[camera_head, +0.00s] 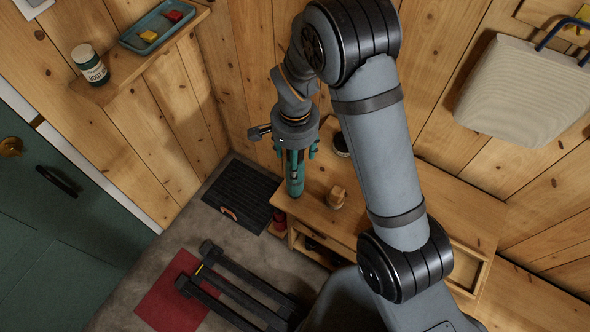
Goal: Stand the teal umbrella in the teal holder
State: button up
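My gripper (297,150) points down near the wall corner, over the left end of the wooden bench. A slim teal upright shape (295,183) stands directly below and between the fingers. It overlaps the bench's left corner in the picture. I cannot tell whether it is the teal umbrella, the teal holder, or one inside the other. No separate second teal cylinder shows. The fingers are small and partly merge with the teal shape, so their grip on it is unclear.
The bench (440,196) carries a small wooden object (336,197) and a dark round item (341,144). A black mat (240,190), red mat (160,300) and black rack (240,285) lie on the floor. A shelf (100,94) holds a jar (89,64) and tray (130,37).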

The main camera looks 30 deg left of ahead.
jog(key=shift+c, duration=0.5)
grip_shut()
dwell(0.5)
